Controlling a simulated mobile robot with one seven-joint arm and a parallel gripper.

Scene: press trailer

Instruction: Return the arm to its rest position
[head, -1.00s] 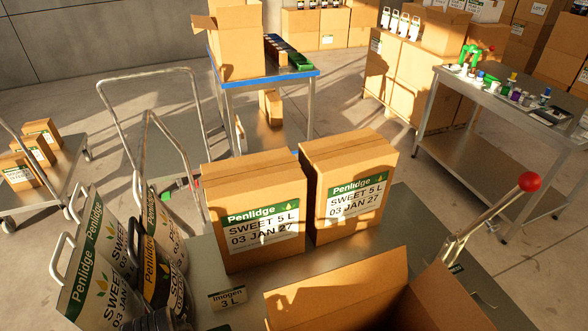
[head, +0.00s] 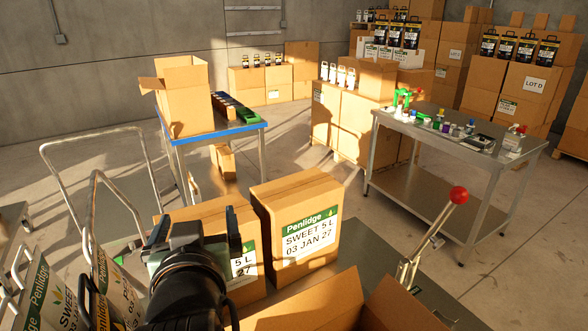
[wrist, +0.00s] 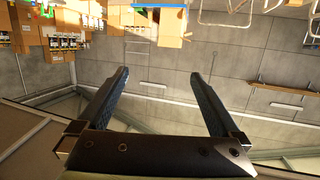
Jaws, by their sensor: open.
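My gripper (head: 198,229) shows at the lower left of the head view, raised in front of the left Penlidge carton (head: 246,277) and hiding much of its label. In the wrist view my gripper (wrist: 160,105) has its two dark fingers wide apart with nothing between them. That view appears upside down, with the grey wall (wrist: 168,65) beyond the fingers. I cannot tell from these views whether my gripper touches the carton.
A second Penlidge carton (head: 300,225) stands right of the first. An open carton (head: 310,305) and a red-knobbed lever (head: 458,195) are in front. White-handled bags (head: 40,285) stand at lower left. A steel table (head: 465,140) with small items is at right.

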